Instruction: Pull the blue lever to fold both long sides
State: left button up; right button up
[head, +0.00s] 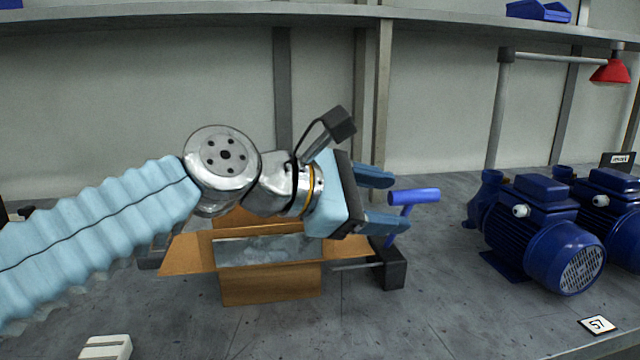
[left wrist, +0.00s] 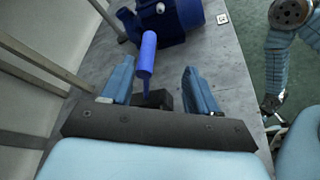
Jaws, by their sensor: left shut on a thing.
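The blue lever (head: 414,196) has a thick round handle on a thin stem rising from a black block (head: 392,272) on the bench. In the left wrist view the lever (left wrist: 147,60) shows between the two blue fingers (left wrist: 160,88); the exact contact is hard to see. A cardboard box (head: 270,288) stands open left of the block, with pale grey-blue contents. Its left flap (head: 187,256) and right flap (head: 345,252) spread outward. My wrist hides part of its back.
Blue pumps (head: 548,235) stand on the bench to the right, near a tag (head: 597,324). A red lamp (head: 611,71) hangs from a post behind them. A white object (head: 106,347) lies at the front left. The bench front is otherwise clear.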

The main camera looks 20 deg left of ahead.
pick_arm(q)
jog(key=p+v, duration=0.1)
jog(key=v, duration=0.8)
jog(key=shift+w+a+r+p, duration=0.15)
jog(key=shift+w+r+p, duration=0.05)
jog(key=shift+p, duration=0.15)
dwell(0.4)
jog(key=v, duration=1.3)
jog(key=shift+s+a, duration=0.2)
jog(key=shift+a, duration=0.15)
